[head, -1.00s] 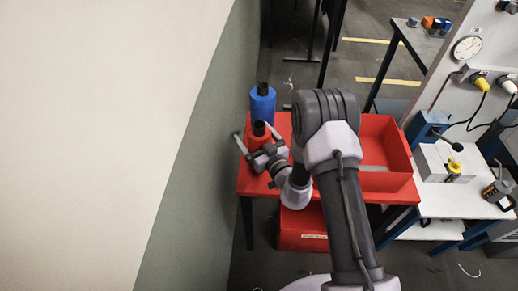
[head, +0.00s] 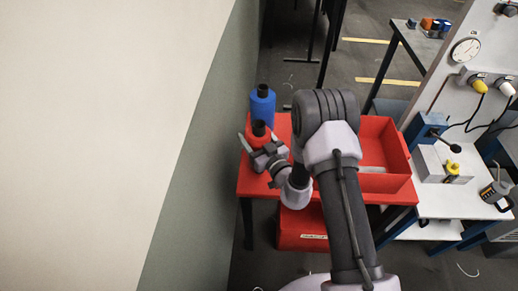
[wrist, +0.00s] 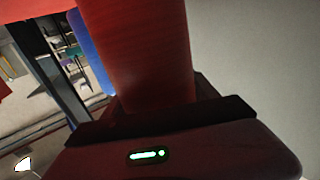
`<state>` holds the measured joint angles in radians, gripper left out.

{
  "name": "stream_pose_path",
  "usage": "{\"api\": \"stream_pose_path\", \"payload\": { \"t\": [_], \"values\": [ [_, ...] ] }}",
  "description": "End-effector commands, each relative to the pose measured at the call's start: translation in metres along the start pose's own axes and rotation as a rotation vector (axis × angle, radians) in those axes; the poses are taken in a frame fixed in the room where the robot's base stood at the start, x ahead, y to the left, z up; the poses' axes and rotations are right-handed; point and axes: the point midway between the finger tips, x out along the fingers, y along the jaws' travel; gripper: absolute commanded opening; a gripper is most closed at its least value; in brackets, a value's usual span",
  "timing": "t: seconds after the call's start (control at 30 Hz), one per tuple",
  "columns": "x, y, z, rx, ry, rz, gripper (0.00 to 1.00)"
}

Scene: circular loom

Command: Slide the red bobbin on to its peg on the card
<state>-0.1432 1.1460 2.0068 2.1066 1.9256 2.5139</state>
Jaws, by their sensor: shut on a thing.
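The red bobbin (head: 258,138) stands upright at the left end of the red table, its dark core showing at the top. My gripper (head: 260,142) is shut on it from the near side. In the wrist view the red bobbin (wrist: 138,55) fills the middle, upright between the jaws. A blue bobbin (head: 262,108) with a dark core stands just behind it, and part of it shows in the wrist view (wrist: 88,50). No card or peg can be made out; whether the red bobbin touches the table is hidden.
A red open tray (head: 385,182) takes up the right part of the red table (head: 250,184). The wall (head: 205,170) runs close along the left. A white bench (head: 450,200) with tools stands at the right.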

Motion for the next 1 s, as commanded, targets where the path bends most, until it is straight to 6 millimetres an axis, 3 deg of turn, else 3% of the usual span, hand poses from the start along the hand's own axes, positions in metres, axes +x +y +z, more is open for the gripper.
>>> {"api": "stream_pose_path", "payload": {
  "t": [0.27, 1.0],
  "values": [
    [0.0, 0.0, -0.016, 0.0, 0.001, 0.0, 0.0],
    [0.0, 0.0, -0.13, 0.0, 0.001, 0.0, 0.0]
  ]
}}
